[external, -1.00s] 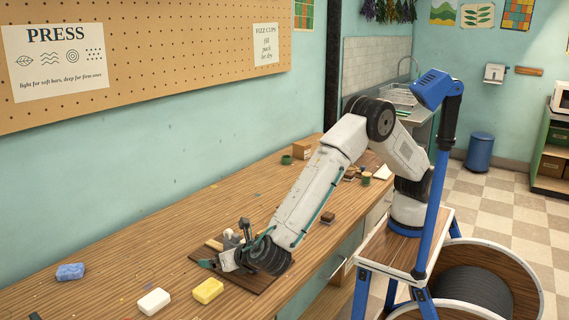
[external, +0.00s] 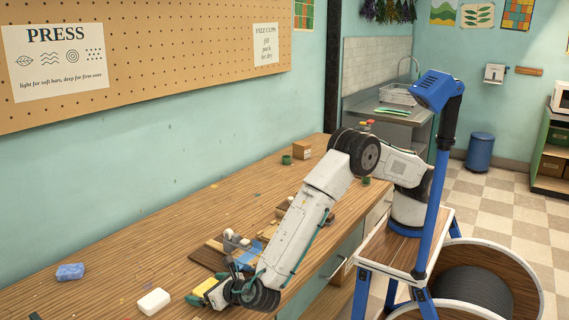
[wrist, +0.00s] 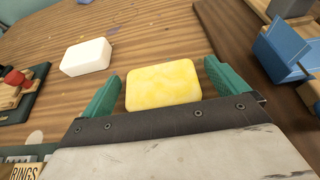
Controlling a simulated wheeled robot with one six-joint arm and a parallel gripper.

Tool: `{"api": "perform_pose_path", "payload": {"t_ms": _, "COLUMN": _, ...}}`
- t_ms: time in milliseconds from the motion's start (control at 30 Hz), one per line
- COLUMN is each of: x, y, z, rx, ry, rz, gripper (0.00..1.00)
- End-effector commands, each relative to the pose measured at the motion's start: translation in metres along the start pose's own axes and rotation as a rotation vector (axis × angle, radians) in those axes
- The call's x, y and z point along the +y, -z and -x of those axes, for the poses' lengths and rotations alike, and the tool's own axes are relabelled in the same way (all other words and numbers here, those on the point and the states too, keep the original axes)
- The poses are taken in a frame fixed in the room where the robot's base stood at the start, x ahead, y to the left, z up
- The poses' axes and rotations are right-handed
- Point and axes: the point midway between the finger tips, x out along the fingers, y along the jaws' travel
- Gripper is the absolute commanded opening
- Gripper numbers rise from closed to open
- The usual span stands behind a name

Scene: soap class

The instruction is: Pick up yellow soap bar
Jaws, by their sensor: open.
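The yellow soap bar (wrist: 163,84) lies flat on the wooden table in the wrist view, between the two green fingers of my gripper (wrist: 160,88). The fingers are open, one on each side of the bar; a gap shows on both sides. In the external view my gripper (external: 204,294) is low at the table's front edge, and the yellow soap bar (external: 206,286) shows partly behind it.
A white soap bar (wrist: 86,57) lies to the left of the yellow one. A blue soap bar (external: 70,272) lies farther left on the table. A dark board (external: 208,255) with tools and a blue holder (wrist: 283,50) are close on the right.

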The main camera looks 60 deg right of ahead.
Motion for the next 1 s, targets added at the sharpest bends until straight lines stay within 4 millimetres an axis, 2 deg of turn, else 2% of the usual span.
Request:
{"api": "perform_pose_path", "payload": {"t_ms": 167, "x": 0.0, "y": 0.0, "z": -0.001, "rx": 0.0, "ry": -0.001, "rz": 0.0, "gripper": 0.98}}
{"api": "perform_pose_path", "payload": {"t_ms": 200, "x": 0.0, "y": 0.0, "z": -0.001, "rx": 0.0, "ry": -0.001, "rz": 0.0, "gripper": 0.95}}
{"api": "perform_pose_path", "payload": {"t_ms": 367, "x": 0.0, "y": 0.0, "z": -0.001, "rx": 0.0, "ry": -0.001, "rz": 0.0, "gripper": 0.51}}
{"api": "perform_pose_path", "payload": {"t_ms": 400, "x": 0.0, "y": 0.0, "z": -0.001, "rx": 0.0, "ry": -0.001, "rz": -0.001, "gripper": 0.48}}
{"api": "perform_pose_path", "payload": {"t_ms": 733, "x": 0.001, "y": -0.007, "z": 0.002, "rx": -0.001, "ry": -0.001, "rz": -0.002, "gripper": 0.48}}
{"api": "perform_pose_path", "payload": {"t_ms": 1000, "x": 0.001, "y": -0.054, "z": 0.021, "rx": -0.002, "ry": -0.002, "rz": -0.004, "gripper": 0.48}}
